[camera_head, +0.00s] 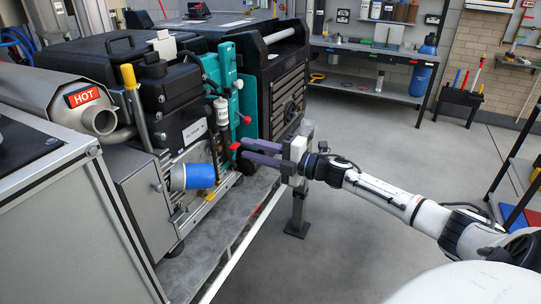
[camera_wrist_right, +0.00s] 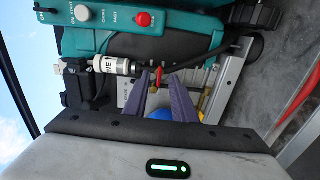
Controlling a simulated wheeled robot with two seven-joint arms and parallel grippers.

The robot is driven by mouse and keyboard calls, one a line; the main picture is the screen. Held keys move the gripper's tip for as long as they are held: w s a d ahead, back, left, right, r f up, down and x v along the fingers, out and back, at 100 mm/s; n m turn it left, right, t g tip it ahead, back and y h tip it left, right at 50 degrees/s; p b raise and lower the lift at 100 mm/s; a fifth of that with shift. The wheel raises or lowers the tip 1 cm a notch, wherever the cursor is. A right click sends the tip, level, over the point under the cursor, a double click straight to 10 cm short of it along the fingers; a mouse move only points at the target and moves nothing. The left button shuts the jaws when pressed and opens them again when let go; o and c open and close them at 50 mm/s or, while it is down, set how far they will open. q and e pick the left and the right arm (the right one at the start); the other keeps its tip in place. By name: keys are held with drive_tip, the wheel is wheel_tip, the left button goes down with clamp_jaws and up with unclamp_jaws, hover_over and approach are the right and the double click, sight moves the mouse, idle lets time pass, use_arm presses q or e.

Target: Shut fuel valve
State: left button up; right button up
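The generator engine stands at left in the head view. A small red handle (camera_head: 235,146), apparently the fuel valve, sits on its front, beside the right gripper's fingertips. In the right wrist view, a small red and brass valve (camera_wrist_right: 154,88) shows between the fingers; I cannot tell whether they touch it. My right gripper (camera_head: 243,150) has two purple fingers pointing at the engine with a gap between them. It also shows in the right wrist view (camera_wrist_right: 155,78), open. My left gripper is in neither view.
A white inline filter (camera_head: 222,112) hangs above the valve. A blue cylinder (camera_head: 200,176) is below left. A red knob (camera_head: 246,120) sits by the teal panel (camera_head: 224,75); the knob also shows in the wrist view (camera_wrist_right: 143,19). A silver exhaust (camera_head: 100,120) carries a HOT label. Floor at right is clear.

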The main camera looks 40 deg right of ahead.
drive_tip(key=v, duration=0.8)
drive_tip(key=shift+b, duration=0.3)
drive_tip(key=s+a+f+m+g+h, duration=0.1)
drive_tip(key=s+a+f+m+h, duration=0.2)
drive_tip(key=f, duration=0.4)
drive_tip(key=s+a+f+m+g, duration=0.1)
drive_tip(key=s+a+f+m, duration=0.35)
drive_tip(key=f, duration=0.25)
drive_tip(key=s+a+f+m+h, duration=0.2)
drive_tip(key=a+f+m, duration=0.25)
drive_tip(key=f, duration=0.35)
drive_tip(key=s+a+f+m+g, duration=0.3)
drive_tip(key=s+a+f+m, duration=0.1)
drive_tip(key=s+a, duration=0.3)
drive_tip(key=s+a+f+m+g, duration=0.3)
drive_tip(key=s+a+f+m, duration=0.1)
drive_tip(key=s+a, duration=0.4)
drive_tip(key=shift+s+a+f, duration=0.3)
drive_tip(key=shift+a+f, duration=0.45)
drive_tip(key=shift+a, duration=0.15)
